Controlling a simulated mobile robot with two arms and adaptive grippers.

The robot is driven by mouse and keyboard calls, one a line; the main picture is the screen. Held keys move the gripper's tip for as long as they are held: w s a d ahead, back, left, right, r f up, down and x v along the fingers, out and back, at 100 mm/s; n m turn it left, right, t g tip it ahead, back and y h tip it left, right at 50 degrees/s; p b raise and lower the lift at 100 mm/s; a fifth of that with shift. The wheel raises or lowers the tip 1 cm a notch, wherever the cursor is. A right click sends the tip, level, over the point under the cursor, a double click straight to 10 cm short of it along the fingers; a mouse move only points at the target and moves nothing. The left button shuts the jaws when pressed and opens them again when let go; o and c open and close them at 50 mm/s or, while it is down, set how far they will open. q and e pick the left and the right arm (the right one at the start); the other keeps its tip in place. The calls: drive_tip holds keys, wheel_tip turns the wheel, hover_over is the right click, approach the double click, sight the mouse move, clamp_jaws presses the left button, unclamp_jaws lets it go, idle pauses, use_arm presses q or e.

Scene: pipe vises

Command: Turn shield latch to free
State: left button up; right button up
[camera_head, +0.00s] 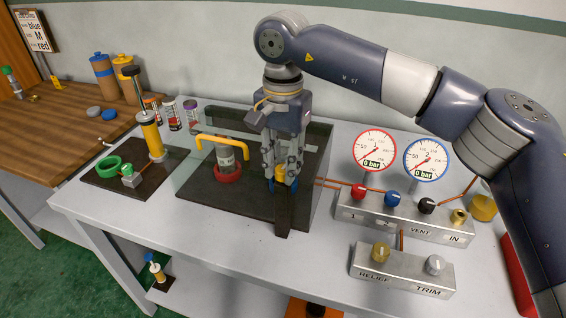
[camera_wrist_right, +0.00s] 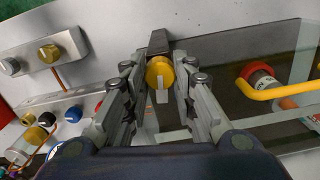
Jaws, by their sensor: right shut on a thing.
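The shield latch is a round yellow knob with a white bar, best seen in the right wrist view (camera_wrist_right: 160,70). It sits by a dark post (camera_wrist_right: 158,42), which also shows in the head view (camera_head: 283,215). My right gripper (camera_head: 281,174) points down at the front of the clear shield (camera_head: 318,165). Its fingers are shut on the knob from both sides, and mostly hide it in the head view. The white bar runs roughly along the fingers. Behind the shield, a pipe with a red collar (camera_head: 228,173) and a yellow handle (camera_head: 222,142) stands on a dark base. My left gripper is not in view.
Right of the shield are a valve block (camera_head: 405,219) with two gauges reading 0 bar, (camera_head: 375,150) and (camera_head: 426,159), and a relief and trim block (camera_head: 402,271). A yellow pump (camera_head: 152,136) and a green ring (camera_head: 108,166) are at the left. The bench front is clear.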

drive_tip(key=m, duration=0.4)
drive_tip(key=shift+b, duration=0.35)
drive_tip(key=m, duration=0.4)
drive_tip(key=shift+b, duration=0.3)
drive_tip(key=m, duration=0.4)
drive_tip(key=shift+b, duration=0.35)
drive_tip(key=shift+m+b, duration=0.3)
drive_tip(key=shift+m, duration=1.7)
drive_tip(key=o, duration=1.1)
